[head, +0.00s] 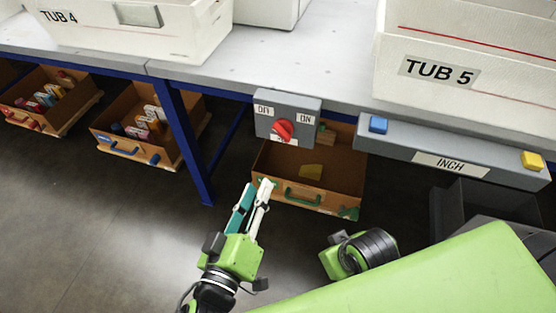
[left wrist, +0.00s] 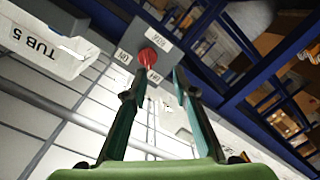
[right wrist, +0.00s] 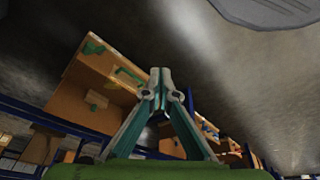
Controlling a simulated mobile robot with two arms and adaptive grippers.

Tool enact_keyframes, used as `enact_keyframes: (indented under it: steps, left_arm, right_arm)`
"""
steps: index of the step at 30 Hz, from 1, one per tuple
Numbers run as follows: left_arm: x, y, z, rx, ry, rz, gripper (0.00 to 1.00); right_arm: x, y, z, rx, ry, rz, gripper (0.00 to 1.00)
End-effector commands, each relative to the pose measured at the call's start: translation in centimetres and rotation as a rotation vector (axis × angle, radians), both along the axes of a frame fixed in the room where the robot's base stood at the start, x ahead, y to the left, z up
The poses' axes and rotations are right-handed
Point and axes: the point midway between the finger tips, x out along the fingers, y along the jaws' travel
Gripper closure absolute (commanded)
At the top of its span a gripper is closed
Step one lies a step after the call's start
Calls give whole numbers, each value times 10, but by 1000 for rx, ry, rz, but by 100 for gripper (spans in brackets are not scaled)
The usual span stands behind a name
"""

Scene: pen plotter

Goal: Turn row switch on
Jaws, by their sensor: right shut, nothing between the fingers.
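The row switch is a grey box (head: 288,103) on the table's front edge, with a red knob (head: 283,130). A label reading OFF is at its upper left and one reading ON at its right. I cannot tell clearly which way the knob points. My left gripper (head: 255,191) is open and empty, below and a little left of the switch in the head view. In the left wrist view the red knob (left wrist: 148,57) shows beyond and between the open fingers (left wrist: 155,85), apart from them. My right gripper (right wrist: 160,80) is shut and empty; its fingers are out of the head view.
A grey INCH bar (head: 400,151) with a blue button (head: 378,124) and a yellow button (head: 532,161) is right of the switch. An orange-brown drawer (head: 335,177) stands below it. TUB 5 (head: 470,95) sits above on the table. A blue leg (head: 188,140) is to the left.

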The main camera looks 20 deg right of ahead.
Motion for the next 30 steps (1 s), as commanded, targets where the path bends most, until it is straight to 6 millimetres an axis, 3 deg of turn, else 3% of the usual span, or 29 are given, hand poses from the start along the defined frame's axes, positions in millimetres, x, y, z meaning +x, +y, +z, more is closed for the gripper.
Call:
enact_keyframes:
  steps: [4, 8, 30]
  left_arm:
    - [-8, -3, 20, -79, -25, -9, 74]
    - [-3, -7, 27, -92, -30, -10, 74]
    - [96, -74, 26, -88, -28, -10, 74]
  right_arm:
    - [-6, -1, 7, 0, -10, -1, 100]
    - [-7, -1, 12, 0, -10, -1, 100]
    - [-6, -1, 10, 0, -10, -1, 100]
